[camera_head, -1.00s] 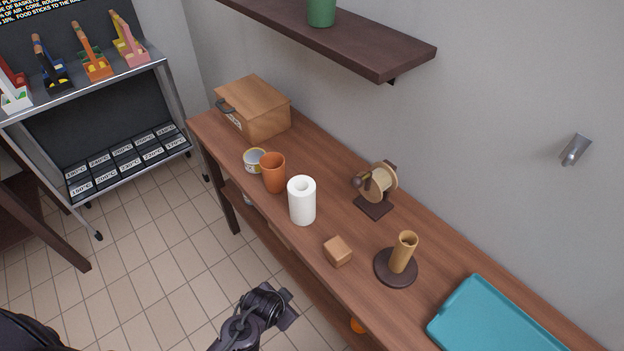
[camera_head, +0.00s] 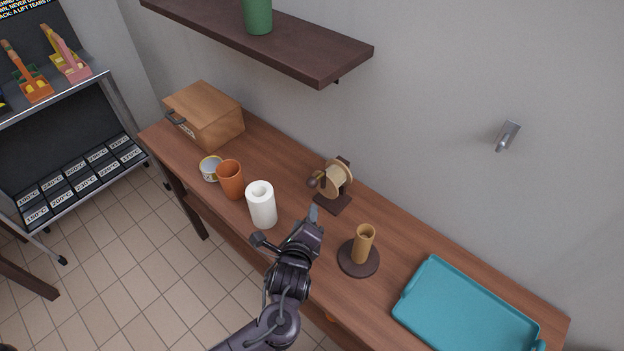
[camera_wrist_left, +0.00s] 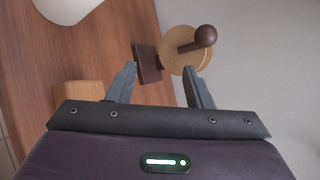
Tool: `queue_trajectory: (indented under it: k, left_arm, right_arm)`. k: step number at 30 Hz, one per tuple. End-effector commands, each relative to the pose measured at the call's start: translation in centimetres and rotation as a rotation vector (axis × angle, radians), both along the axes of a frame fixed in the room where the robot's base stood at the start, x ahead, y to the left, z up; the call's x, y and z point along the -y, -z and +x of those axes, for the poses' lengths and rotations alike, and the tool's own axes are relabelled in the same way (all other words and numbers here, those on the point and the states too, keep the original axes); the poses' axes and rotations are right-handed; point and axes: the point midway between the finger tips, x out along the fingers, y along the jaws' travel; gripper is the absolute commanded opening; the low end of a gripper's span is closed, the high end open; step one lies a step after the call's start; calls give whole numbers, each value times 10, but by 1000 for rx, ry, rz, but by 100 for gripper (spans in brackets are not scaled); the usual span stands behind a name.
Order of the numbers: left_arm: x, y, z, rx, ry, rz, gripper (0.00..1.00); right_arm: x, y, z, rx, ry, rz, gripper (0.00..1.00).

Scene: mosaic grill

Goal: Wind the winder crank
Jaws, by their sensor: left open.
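The winder (camera_head: 336,182) is a pale wooden spool on a dark base (camera_head: 333,204), standing on the wooden table against the wall. Its crank ends in a dark round knob (camera_head: 314,181) facing the front left. In the left wrist view the knob (camera_wrist_left: 205,36) sits in front of the spool (camera_wrist_left: 187,62), beyond the fingertips. My left gripper (camera_head: 285,229) is open and empty, over the table just short of the winder; its fingers also show in the left wrist view (camera_wrist_left: 160,85), apart from the winder. My right gripper is out of view.
A white roll (camera_head: 261,205), an orange cup (camera_head: 230,180) and a small tin (camera_head: 210,168) stand left of my gripper. A wooden holder (camera_head: 362,245) and a teal tray (camera_head: 465,310) are to the right. A wooden block (camera_wrist_left: 84,97) lies close by. A shelf (camera_head: 290,45) hangs above.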

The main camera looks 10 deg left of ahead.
Motion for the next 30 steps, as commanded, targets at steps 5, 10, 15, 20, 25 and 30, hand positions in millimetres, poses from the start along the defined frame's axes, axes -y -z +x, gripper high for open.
queue_trajectory:
  k: [5, 10, 15, 20, 25, 30]
  left_arm:
    - [4, -23, 10, 243, 116, 491, 46]
    - [6, -35, 11, 354, 140, 732, 46]
    - [6, -39, 25, 376, 142, 782, 46]
    - [7, -39, 51, 373, 141, 779, 46]
    - [8, -38, 76, 372, 141, 777, 46]
    - [9, -37, 87, 371, 143, 775, 46]
  right_arm:
    - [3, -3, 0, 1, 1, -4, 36]
    - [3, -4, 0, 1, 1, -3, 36]
    - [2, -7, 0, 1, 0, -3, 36]
    - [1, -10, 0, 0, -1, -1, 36]
    - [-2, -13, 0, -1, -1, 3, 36]
    - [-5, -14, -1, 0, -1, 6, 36]
